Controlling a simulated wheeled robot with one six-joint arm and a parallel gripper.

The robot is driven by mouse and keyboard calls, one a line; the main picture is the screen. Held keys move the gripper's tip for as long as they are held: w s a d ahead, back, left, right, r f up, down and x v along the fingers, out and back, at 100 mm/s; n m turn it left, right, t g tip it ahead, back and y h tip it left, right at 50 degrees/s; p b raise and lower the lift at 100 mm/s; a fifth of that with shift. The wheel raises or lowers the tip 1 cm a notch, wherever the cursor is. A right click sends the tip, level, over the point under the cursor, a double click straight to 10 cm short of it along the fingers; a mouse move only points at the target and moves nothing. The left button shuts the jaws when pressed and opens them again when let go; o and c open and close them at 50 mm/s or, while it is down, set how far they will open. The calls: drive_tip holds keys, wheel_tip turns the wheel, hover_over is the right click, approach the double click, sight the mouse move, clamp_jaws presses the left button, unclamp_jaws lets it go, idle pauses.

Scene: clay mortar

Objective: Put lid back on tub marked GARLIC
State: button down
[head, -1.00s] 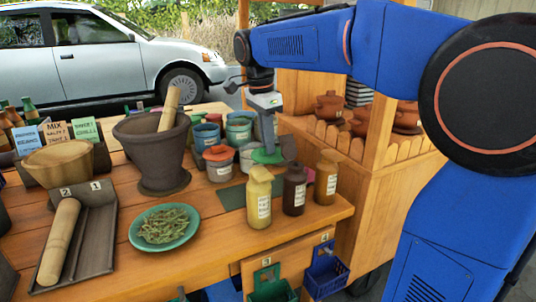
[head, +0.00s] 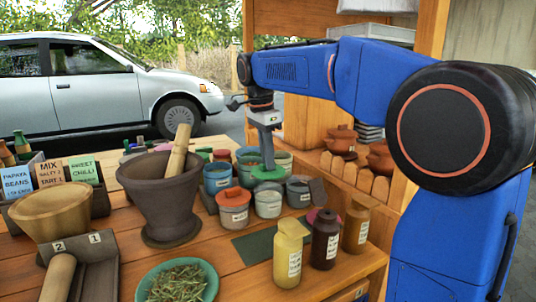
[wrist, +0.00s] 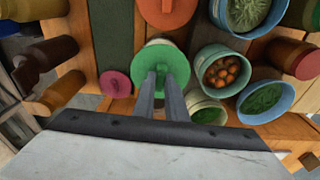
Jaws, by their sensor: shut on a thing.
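My gripper (head: 267,160) points down and is shut on the green lid (head: 268,174), by its raised handle. In the wrist view, the fingers (wrist: 163,85) meet on the green lid (wrist: 152,60). A pale grey tub (head: 267,203) with a white label stands just below and in front of the lid in the head view. In the wrist view a pale rim (wrist: 152,43) shows past the lid's edge. I cannot tell whether the lid touches this tub. The tub labels are too small to read, so I cannot tell which is marked GARLIC.
An orange-lidded tub (head: 234,212) stands close to the left. Open blue tubs (head: 217,180) stand behind it. A yellow bottle (head: 289,252), a brown bottle (head: 324,240) and an amber bottle (head: 356,226) stand in front. A stone mortar (head: 160,205) with its pestle is at the left.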

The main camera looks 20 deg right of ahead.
drive_tip(key=shift+f, duration=2)
drive_tip(key=shift+f, duration=0.2)
idle(0.6)
drive_tip(key=c, duration=1.2)
unclamp_jaws()
drive_tip(key=shift+r, duration=3.5)
clamp_jaws()
